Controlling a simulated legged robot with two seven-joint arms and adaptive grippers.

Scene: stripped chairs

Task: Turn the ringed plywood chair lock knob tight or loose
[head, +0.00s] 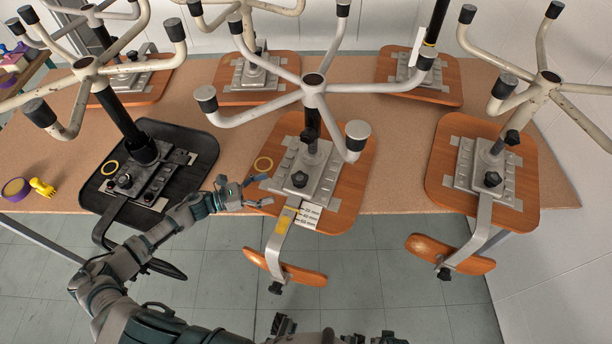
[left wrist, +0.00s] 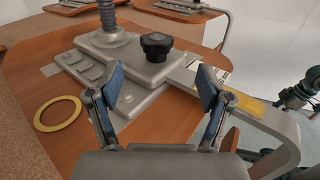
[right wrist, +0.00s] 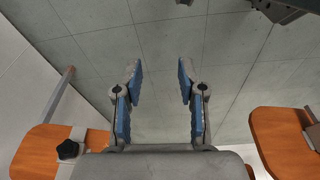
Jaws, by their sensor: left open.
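The ringed plywood chair (head: 345,190) lies seat-down at the middle front of the table, its five-armed base up. A yellow ring (head: 263,163) lies flat on its seat board, and also shows in the left wrist view (left wrist: 58,114). Its black lock knob (head: 299,180) sits on the grey mechanism plate; the left wrist view shows this knob (left wrist: 156,45) beyond the fingertips. My left gripper (head: 263,190) is open and empty at the seat's left edge, apart from the knob. My right gripper (right wrist: 158,75) is open and empty over the floor.
A black chair (head: 200,140) with another yellow ring stands left, and a plywood chair (head: 535,170) stands right. More upturned chairs are behind. A metal bar with a labelled strip (head: 307,214) overhangs the front edge. Yellow and purple items (head: 42,187) lie far left.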

